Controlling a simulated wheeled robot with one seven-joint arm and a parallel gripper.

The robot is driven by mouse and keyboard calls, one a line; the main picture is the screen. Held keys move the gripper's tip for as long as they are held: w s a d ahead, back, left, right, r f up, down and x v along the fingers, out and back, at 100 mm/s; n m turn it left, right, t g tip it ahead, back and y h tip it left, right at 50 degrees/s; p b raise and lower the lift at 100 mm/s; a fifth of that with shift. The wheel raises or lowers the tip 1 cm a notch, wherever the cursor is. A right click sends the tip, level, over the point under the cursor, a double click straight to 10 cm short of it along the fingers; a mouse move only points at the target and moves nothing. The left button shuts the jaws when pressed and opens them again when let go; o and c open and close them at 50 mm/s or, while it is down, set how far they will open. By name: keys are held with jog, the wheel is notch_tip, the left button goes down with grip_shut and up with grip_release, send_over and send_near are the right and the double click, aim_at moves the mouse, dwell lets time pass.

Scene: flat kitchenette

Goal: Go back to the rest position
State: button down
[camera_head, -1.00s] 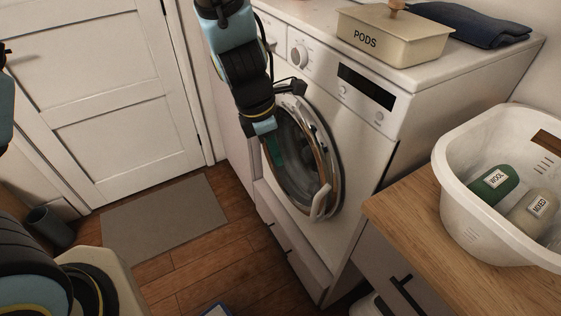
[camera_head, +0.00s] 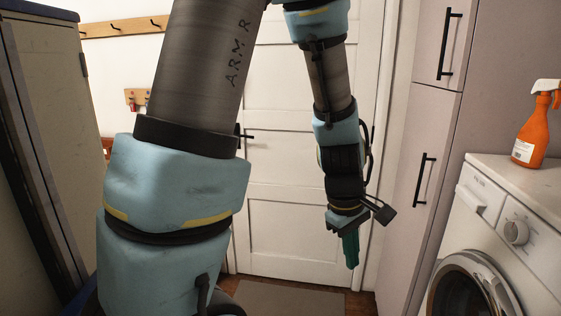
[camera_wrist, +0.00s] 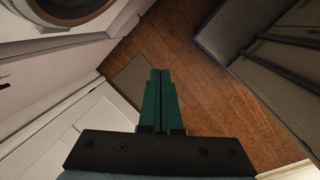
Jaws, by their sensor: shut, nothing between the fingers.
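My gripper (camera_head: 350,262) hangs down at the end of my raised arm, in front of the white door (camera_head: 285,190) in the head view. Its green fingers are together and hold nothing. In the wrist view my gripper (camera_wrist: 160,75) points down at the brown wooden floor (camera_wrist: 195,50), with the fingers side by side. It touches nothing that I can see.
The washing machine (camera_head: 490,205) stands at the right with an orange spray bottle (camera_head: 532,135) on top. A tall cupboard (camera_head: 425,130) is beside the door. A grey cabinet (camera_head: 65,100) stands at the left. A mat (camera_head: 290,298) lies on the floor.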

jog(key=w+a+r+m, duration=0.1)
jog(key=a+m, duration=0.1)
jog(key=a, duration=0.5)
jog(key=w+a+r+m+t+y, duration=0.1)
jog(key=a+m, duration=0.2)
jog(key=a, duration=0.4)
jog(key=w+a+r+m+y, duration=0.1)
jog(key=a+m, duration=0.1)
jog(key=a, duration=0.5)
jog(key=shift+w+a+r, duration=0.3)
jog(key=shift+w+a, duration=0.05)
jog(key=shift+w, duration=0.05)
jog(key=c, duration=1.6)
grip_release()
